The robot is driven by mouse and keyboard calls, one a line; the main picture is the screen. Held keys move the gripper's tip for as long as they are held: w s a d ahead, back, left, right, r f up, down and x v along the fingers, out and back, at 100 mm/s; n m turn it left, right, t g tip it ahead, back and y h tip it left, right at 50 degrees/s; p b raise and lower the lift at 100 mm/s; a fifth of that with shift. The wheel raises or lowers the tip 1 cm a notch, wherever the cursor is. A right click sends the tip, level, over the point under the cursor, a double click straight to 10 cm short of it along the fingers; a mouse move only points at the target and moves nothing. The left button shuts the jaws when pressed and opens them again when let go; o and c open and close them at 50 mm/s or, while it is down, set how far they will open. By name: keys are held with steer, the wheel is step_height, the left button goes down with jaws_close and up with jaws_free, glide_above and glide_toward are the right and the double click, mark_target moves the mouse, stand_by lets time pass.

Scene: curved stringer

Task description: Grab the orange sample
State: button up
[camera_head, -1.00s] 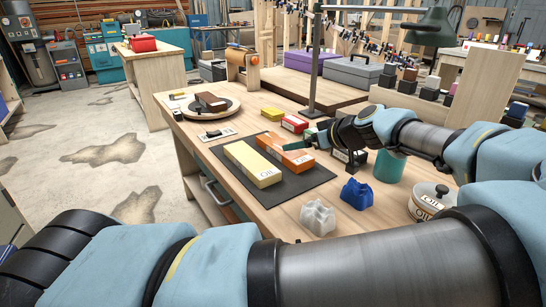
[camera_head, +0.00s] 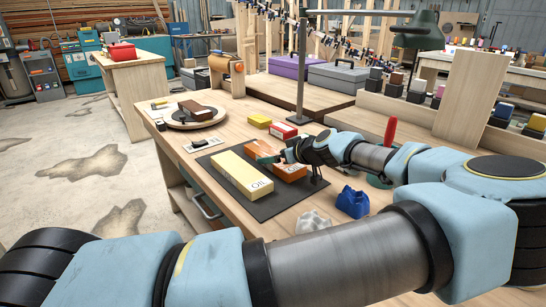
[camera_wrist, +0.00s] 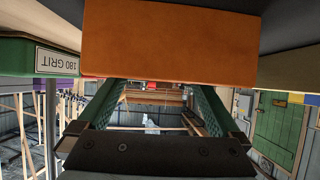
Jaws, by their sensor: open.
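The orange sample (camera_head: 291,172) is a flat block lying on the dark mat (camera_head: 259,211) on the workbench, beside a longer yellow block. In the head view my gripper (camera_head: 286,157) is at the orange block and hides its middle. In the wrist view the orange block (camera_wrist: 170,45) fills the top centre, close to the camera. My gripper (camera_wrist: 160,90) is open there, its two green fingers apart and reaching toward the block's lower edge. Their tips meet that edge in the picture; whether they touch the block I cannot tell.
The yellow block (camera_head: 241,174) lies just left of the orange one. A green block marked "180 GRIT" (camera_wrist: 40,58) shows close in the wrist view. A blue piece (camera_head: 352,202) and a white piece (camera_head: 309,220) stand nearer. A lamp post (camera_head: 301,70) rises behind.

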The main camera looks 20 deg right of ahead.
steer(key=shift+x, duration=0.9)
steer(key=c, duration=1.4)
